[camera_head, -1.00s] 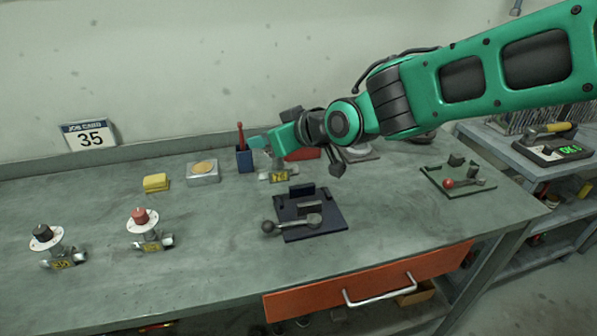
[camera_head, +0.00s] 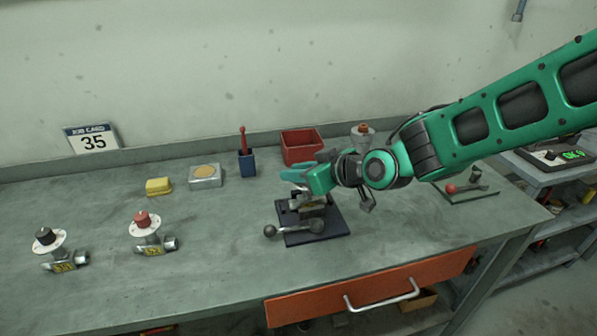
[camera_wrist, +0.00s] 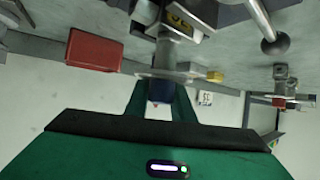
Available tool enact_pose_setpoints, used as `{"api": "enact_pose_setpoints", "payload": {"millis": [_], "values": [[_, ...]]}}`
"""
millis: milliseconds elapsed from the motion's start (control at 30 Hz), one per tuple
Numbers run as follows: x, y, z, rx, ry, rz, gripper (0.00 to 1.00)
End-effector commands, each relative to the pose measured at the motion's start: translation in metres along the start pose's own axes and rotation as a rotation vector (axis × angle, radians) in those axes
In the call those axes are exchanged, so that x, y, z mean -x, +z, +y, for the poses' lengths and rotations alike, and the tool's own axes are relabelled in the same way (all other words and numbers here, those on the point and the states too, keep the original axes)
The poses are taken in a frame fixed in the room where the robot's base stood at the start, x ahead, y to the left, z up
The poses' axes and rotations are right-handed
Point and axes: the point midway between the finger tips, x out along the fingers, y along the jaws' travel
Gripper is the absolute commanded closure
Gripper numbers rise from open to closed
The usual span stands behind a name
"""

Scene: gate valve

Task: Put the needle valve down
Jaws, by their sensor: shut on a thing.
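My gripper (camera_head: 300,176) is shut on the needle valve and stands over the dark blue vise plate (camera_head: 330,229). The valve's metal body (camera_head: 313,200) shows below the fingers, at the vise jaws; I cannot tell whether it rests there. In the wrist view the fingers (camera_wrist: 162,100) close around a blue knob (camera_wrist: 160,90). The valve's stem (camera_wrist: 174,52) and yellow label (camera_wrist: 181,21) lie beyond it. The vise lever with its ball end (camera_head: 270,231) points left; the lever also shows in the wrist view (camera_wrist: 273,40).
Two valves, one black-knobbed (camera_head: 60,255) and one red-knobbed (camera_head: 150,238), stand at left. A red bin (camera_head: 301,147), blue holder (camera_head: 247,163), tin (camera_head: 205,176) and yellow block (camera_head: 159,187) stand behind. Another valve (camera_head: 363,138) is behind my arm. A green plate (camera_head: 470,192) lies right.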

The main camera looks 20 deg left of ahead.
Motion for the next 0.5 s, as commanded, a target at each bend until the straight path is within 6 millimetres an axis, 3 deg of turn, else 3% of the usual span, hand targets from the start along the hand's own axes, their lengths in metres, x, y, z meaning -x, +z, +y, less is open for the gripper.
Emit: {"api": "enact_pose_setpoints", "payload": {"millis": [233,267,300,500], "values": [[-0.0005,0.0003,0.0005,0.0,0.001,0.001,1.0],[-0.0004,0.0009,0.0005,0.0,0.001,0.0,0.71],[-0.0003,0.0008,0.0005,0.0,0.001,0.0,0.61],[-0.0002,0.0008,0.0008,0.0,0.001,0.0,0.59]]}}
